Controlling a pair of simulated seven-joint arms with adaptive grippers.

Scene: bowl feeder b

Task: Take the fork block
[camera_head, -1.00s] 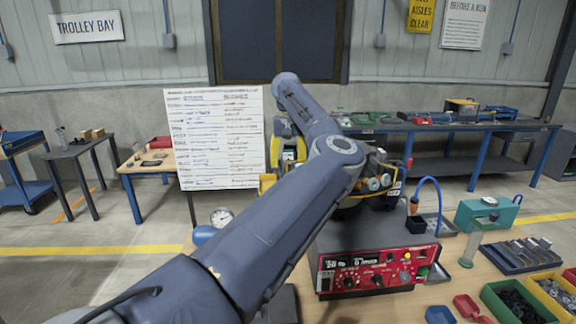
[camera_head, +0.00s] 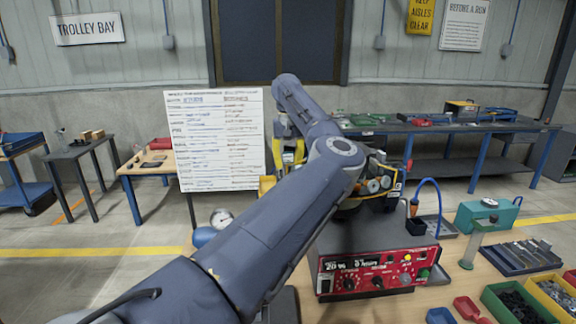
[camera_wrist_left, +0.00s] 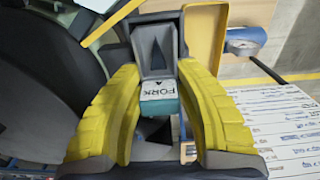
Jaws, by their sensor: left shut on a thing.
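The fork block (camera_wrist_left: 158,92) is a small teal block with a pale top face lettered FORK, in the left wrist view. My left gripper (camera_wrist_left: 161,84) has its two yellow fingers shut on it, one on each side. A grey metal channel (camera_wrist_left: 154,50) lies directly beyond the block; I cannot tell whether they touch. In the head view my left gripper (camera_head: 290,158) is small and partly hidden behind my own arm, and the block cannot be made out. My right gripper is not in view.
The feeder's red control panel (camera_head: 376,272) stands below my arm, which hides much of the bowl. A yellow tray (camera_wrist_left: 205,42) is close beside the gripper. A white written board (camera_head: 215,140) stands behind left. Parts bins (camera_head: 515,300) and a slotted rack (camera_head: 518,256) are at right.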

